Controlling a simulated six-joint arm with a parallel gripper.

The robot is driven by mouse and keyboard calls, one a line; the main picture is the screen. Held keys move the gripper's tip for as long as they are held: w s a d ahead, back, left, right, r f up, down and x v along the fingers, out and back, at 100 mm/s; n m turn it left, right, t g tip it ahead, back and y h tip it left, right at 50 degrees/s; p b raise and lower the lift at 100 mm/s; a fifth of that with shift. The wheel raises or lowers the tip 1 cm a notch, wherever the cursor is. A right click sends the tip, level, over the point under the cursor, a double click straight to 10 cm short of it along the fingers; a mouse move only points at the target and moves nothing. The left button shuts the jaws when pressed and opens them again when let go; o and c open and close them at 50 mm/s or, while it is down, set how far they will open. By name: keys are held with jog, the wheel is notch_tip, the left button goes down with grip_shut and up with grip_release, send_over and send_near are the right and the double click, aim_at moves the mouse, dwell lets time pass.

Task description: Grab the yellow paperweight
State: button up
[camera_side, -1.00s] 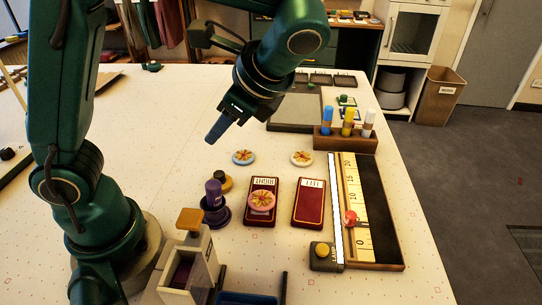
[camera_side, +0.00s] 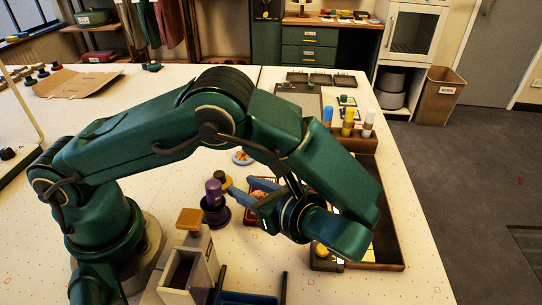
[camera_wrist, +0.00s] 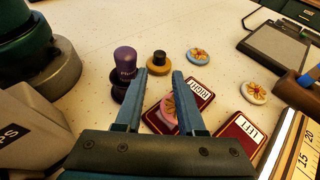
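The yellow paperweight, a yellow disc with a dark knob, stands on the white table. It shows in the wrist view (camera_wrist: 157,66), ahead of the fingertips and roughly between them in the picture. In the side view the paperweight (camera_side: 221,178) is partly hidden behind a purple knobbed piece. My gripper (camera_side: 240,187) is open and empty, its blue fingers pointing left toward the paperweight. The gripper also shows in the wrist view (camera_wrist: 159,76), its two fingers apart. I see no contact with the paperweight.
The purple knobbed piece (camera_wrist: 125,64) stands close left of the paperweight. A blue-rimmed disc (camera_wrist: 199,56) lies to its right. Red RIGHT (camera_wrist: 203,95) and LEFT (camera_wrist: 245,135) plates lie nearer, a pink disc (camera_wrist: 169,108) on RIGHT. Table behind the paperweight is clear.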

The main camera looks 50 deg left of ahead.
aim_at(220, 175)
jog(key=x, duration=0.9)
jog(key=shift+a, duration=0.1)
grip_shut()
